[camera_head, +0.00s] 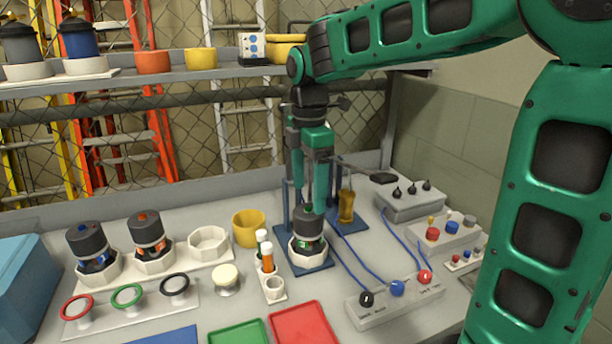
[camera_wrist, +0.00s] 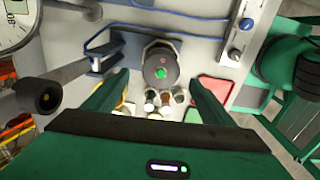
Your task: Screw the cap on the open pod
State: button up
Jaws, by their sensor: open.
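A pod (camera_head: 309,247) with a green marking stands upright in a white octagonal holder on a blue base (camera_head: 318,268). A dark grey round cap (camera_head: 309,221) sits on top of it; I cannot tell how tightly. In the wrist view the cap (camera_wrist: 160,68) shows from above with a green dot. My gripper (camera_head: 308,200) points down just above the cap, open and empty. Its fingers (camera_wrist: 157,88) lie to either side of the cap in the wrist view, apart from it. Two other capped pods, blue (camera_head: 92,255) and orange (camera_head: 149,240), stand at the left.
An empty octagonal holder (camera_head: 209,243) and a yellow cup (camera_head: 249,228) lie left of the pod. Vials (camera_head: 267,262) stand close in front. A dark rod with a yellow piece (camera_head: 346,205) rises behind right. A cabled box (camera_head: 395,300) is front right. Red (camera_head: 303,325) and green (camera_head: 238,334) trays lie in front.

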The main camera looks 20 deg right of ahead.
aim_at(308, 208)
notch_tip(308, 208, down, 7)
jog(key=shift+r, duration=0.1)
dwell(0.3)
jog(key=c, duration=1.1)
jog(key=shift+o, duration=0.8)
jog(key=shift+c, duration=0.6)
